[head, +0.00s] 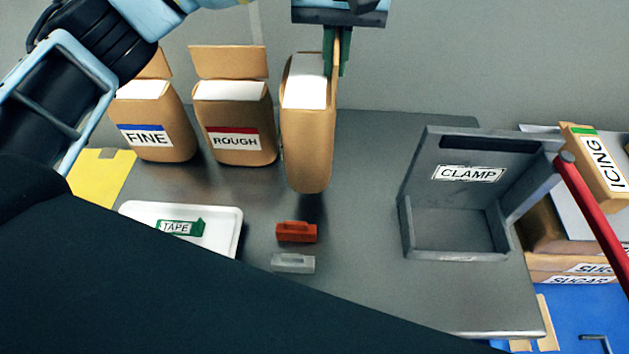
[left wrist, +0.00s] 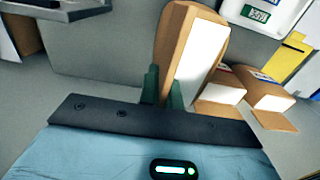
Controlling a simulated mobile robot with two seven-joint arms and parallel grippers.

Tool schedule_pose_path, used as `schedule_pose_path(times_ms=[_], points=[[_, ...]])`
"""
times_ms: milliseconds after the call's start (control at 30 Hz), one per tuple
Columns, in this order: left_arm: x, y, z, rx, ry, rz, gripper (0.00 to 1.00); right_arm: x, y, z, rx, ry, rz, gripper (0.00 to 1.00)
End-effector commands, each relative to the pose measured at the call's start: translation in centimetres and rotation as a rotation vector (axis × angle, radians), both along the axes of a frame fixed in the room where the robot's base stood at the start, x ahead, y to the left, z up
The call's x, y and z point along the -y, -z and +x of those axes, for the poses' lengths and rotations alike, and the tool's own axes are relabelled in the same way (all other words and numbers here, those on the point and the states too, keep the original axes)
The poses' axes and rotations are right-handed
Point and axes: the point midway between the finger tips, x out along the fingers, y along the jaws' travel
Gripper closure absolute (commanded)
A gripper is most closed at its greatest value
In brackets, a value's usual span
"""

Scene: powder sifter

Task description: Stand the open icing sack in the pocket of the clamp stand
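An open brown sack (head: 309,150) with a white top hangs from my left gripper (head: 338,50), its label side not visible. The gripper's green fingers are shut on the sack's upper right edge. The sack looks upright and raised a little above the grey table, with a dark shadow below it. In the left wrist view the sack (left wrist: 165,45) sits between the fingers (left wrist: 163,88). The grey clamp stand (head: 415,190), labelled CLAMP, stands to the right, apart from the sack. Its pocket looks empty. My right gripper is not in view.
Sacks labelled FINE (head: 155,115) and ROUGH (head: 235,120) stand left of the held sack. A white tray (head: 225,225) with green tape, a red block (head: 296,232) and a grey block (head: 293,263) lie in front. A red bar (head: 595,210) and an ICING carton (head: 590,170) are right.

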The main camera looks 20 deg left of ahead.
Motion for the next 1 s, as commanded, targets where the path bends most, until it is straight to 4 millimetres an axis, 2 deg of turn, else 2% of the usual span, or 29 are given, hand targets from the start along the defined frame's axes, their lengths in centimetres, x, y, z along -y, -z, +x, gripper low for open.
schedule_pose_path(times_ms=[300,700,1000], points=[[0.0,-0.1,0.0,0.004,0.000,-0.002,1.00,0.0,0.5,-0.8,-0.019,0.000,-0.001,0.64],[0.0,5.1,0.0,0.002,0.001,-0.001,1.00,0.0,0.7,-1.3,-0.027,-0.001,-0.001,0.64],[0.0,5.9,0.0,0.007,0.001,-0.001,1.00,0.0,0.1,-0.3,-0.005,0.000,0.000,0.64]])
